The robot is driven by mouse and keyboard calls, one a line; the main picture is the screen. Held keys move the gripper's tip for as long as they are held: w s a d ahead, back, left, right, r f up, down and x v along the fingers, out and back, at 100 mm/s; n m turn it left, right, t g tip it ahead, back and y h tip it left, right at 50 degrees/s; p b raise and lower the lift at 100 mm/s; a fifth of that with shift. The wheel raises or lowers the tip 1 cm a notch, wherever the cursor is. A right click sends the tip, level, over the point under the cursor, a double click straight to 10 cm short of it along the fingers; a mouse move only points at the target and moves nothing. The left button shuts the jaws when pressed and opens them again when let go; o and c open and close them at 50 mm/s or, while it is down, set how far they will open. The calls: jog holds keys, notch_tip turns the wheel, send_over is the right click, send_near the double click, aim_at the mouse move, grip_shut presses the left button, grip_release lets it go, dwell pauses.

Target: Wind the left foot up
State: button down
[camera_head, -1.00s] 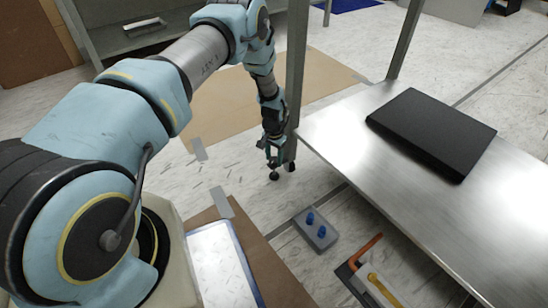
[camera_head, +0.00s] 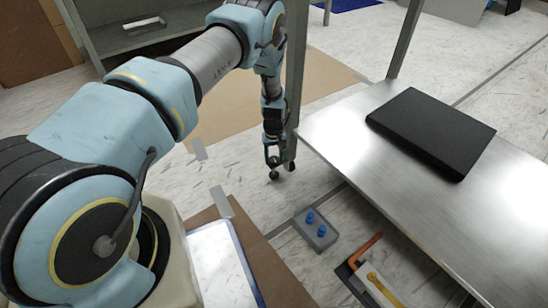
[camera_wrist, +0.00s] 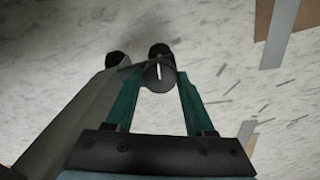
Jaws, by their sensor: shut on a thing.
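A grey metal leg (camera_head: 297,70) of the steel bench stands at the bench's left corner. In the wrist view the leg (camera_wrist: 68,125) runs along the left of my fingers and ends near a black knob (camera_wrist: 117,58). My gripper (camera_head: 272,158) points down beside the leg's lower end, close to the floor. Its teal fingers (camera_wrist: 158,82) are shut on a dark grey rounded piece (camera_wrist: 152,74) with a bright slot, at the left foot. A second black knob (camera_wrist: 160,50) shows just beyond the fingertips. The foot's threads are hidden.
The steel bench top (camera_head: 340,130) carries a flat black slab (camera_head: 430,132). A grey box with blue knobs (camera_head: 316,230) and a tray with orange and yellow tools (camera_head: 372,285) lie on the floor below. Brown sheet (camera_head: 215,115) covers floor behind my gripper.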

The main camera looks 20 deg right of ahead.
aim_at(274, 159)
jog(key=shift+n, duration=1.1)
jog(key=shift+c, duration=1.3)
grip_release()
notch_tip(274, 159, up, 11)
jog(key=p, duration=0.3)
jog(key=shift+f, duration=0.1)
